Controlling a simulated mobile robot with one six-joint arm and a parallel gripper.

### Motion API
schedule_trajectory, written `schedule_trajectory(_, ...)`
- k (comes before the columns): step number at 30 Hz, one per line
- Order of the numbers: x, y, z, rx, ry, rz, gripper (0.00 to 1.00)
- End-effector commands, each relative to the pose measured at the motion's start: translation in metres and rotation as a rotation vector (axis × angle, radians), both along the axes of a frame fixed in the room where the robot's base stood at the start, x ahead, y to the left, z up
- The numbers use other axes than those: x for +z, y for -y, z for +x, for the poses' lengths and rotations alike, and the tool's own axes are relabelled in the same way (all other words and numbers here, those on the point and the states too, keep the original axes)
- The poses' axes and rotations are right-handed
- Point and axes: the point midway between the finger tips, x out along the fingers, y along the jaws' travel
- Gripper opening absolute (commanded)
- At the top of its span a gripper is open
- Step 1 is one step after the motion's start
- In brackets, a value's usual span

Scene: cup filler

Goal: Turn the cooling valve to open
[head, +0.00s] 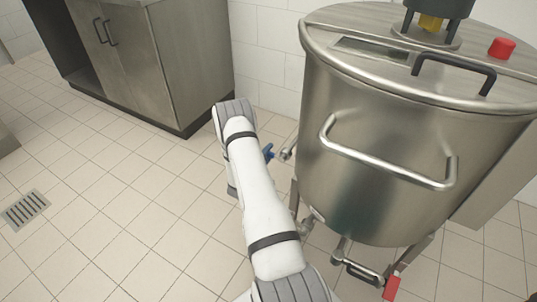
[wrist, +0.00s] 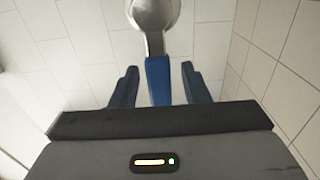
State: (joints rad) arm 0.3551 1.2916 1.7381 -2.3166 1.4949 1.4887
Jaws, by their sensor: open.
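The cooling valve shows in the wrist view as a metal body (wrist: 153,14) with a straight blue handle (wrist: 158,80) pointing down toward my gripper. My gripper (wrist: 160,84) is open, with one dark blue finger on each side of the handle. Gaps show between the handle and both fingers, so it is not gripped. In the head view, a metal pipe stub (head: 287,154) juts from the left side of the steel tank. A small blue part shows beside it, but I cannot tell whether it is handle or fingertip. My arm hides most of the gripper there.
The steel tank (head: 385,140) stands right of my arm, with a bent bar handle (head: 385,165) on its wall. A red-handled valve (head: 391,287) sits low beneath it. A steel cabinet (head: 135,65) stands at the back left. The tiled floor at left is clear around a drain (head: 26,208).

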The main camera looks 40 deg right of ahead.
Motion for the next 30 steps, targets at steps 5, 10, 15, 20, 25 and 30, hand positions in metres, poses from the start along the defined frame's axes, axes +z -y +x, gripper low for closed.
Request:
schedule_trajectory(5,0.0002,0.0000,-0.0002,-0.001,0.000,0.000,0.34)
schedule_trajectory(10,0.0001,0.0001,-0.0004,-0.001,0.000,0.000,0.21)
schedule_trajectory(15,0.0001,0.0001,-0.0005,-0.001,0.000,0.000,0.07)
schedule_trajectory(20,-0.0001,0.0002,-0.0007,-0.002,0.000,0.001,0.00)
schedule_trajectory(25,-0.0002,0.0003,-0.0007,-0.002,0.000,0.001,0.00)
schedule_trajectory(30,0.0003,-0.0010,0.0006,0.002,0.005,0.003,0.00)
